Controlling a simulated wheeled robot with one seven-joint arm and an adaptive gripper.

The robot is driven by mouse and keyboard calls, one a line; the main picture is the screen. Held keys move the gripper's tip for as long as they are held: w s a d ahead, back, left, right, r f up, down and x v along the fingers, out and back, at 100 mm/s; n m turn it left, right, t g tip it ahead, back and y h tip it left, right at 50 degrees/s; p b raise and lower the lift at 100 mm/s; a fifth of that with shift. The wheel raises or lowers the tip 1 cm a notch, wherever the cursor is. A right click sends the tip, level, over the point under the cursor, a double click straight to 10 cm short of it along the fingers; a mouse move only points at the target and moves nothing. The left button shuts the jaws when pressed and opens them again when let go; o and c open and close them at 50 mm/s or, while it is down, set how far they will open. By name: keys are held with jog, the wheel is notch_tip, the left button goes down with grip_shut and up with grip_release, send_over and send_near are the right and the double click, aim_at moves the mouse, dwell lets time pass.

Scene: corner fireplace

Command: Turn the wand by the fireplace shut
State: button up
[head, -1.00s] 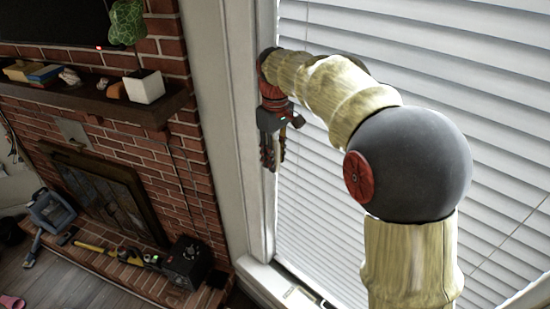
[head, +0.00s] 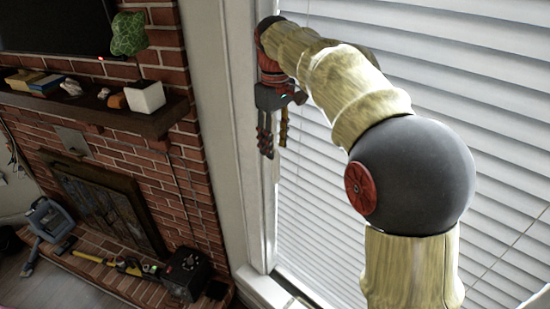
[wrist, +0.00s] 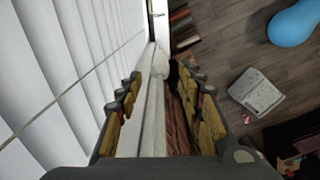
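White slatted blinds (head: 400,60) cover the window right of the brick fireplace. The wand is hard to make out. A thin pale upright line at the blinds' left edge, beside my gripper, may be it. My gripper (head: 274,138) points down at the white window trim near that edge, its two fingers apart. In the wrist view, my gripper (wrist: 163,78) is open, with yellow-padded fingers on both sides. A pale upright strip runs between them; I cannot tell whether it is the wand or trim. No grip on anything shows.
The brick fireplace (head: 165,170) with its mantel (head: 100,108) stands left of the window. A black box (head: 187,273) and tools lie on the hearth. The wrist view shows wood floor (wrist: 225,60), a blue rounded object (wrist: 295,22) and a white item (wrist: 257,92).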

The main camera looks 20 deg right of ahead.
jog(key=shift+r, duration=1.5)
jog(key=s+f+m+t+b, duration=0.2)
jog(key=s+f+m+b, duration=0.1)
jog(key=s+f+b, duration=1)
jog(key=s+f+m+t+b, duration=0.2)
jog(key=s+f+b, duration=1.1)
jog(key=f, duration=1.3)
jog(key=s+t, duration=0.1)
jog(key=s, duration=0.3)
jog(key=shift+m+t+b, duration=0.3)
jog(key=shift+m+b, duration=0.05)
jog(key=shift+m, duration=0.05)
jog(key=shift+s+d, duration=0.1)
